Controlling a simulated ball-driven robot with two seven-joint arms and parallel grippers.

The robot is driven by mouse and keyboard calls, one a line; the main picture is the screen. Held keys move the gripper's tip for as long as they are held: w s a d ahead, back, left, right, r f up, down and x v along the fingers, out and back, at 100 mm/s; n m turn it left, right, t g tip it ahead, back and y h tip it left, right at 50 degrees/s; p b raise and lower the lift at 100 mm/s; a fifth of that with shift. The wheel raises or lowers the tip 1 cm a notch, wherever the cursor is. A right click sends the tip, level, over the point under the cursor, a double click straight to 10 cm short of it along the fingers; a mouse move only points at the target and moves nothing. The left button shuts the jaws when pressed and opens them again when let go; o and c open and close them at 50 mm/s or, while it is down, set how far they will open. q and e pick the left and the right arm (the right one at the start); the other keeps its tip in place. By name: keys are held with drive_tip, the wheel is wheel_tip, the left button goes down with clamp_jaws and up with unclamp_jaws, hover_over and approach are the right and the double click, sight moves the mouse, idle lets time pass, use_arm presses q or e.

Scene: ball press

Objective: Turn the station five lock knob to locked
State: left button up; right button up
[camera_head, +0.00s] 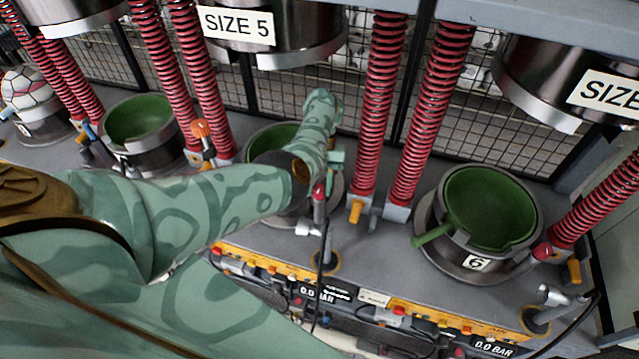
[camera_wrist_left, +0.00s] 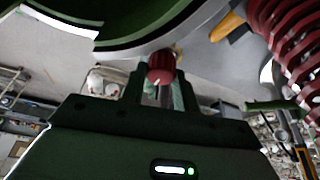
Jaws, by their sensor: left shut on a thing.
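The station five pot (camera_head: 270,140) is a green bowl in a metal ring, under the press head marked SIZE 5 (camera_head: 240,25). My left arm reaches across its front and hides much of it. My left gripper (camera_head: 328,172) is at the pot's right front edge. A red knob (camera_head: 319,190) shows just below it. In the left wrist view, my left gripper (camera_wrist_left: 160,85) has its fingers on either side of the red knob (camera_wrist_left: 160,66) and is shut on it. The knob's markings and locked or unlocked position cannot be read. My right gripper is not in view.
Red springs (camera_head: 378,110) stand right of the pot, with a yellow handle (camera_head: 356,211) at their foot. The station six pot (camera_head: 490,205) is farther right. A yellow-edged control strip (camera_head: 350,290) with gauges and a black hose run along the front.

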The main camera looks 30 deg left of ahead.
use_arm(q)
drive_tip(key=shift+w+r, duration=0.1)
drive_tip(key=o, duration=0.7)
drive_tip(key=v, duration=0.7)
drive_tip(key=shift+r+p, duration=0.2)
drive_tip(key=shift+p, duration=0.1)
drive_tip(key=shift+a, duration=0.1)
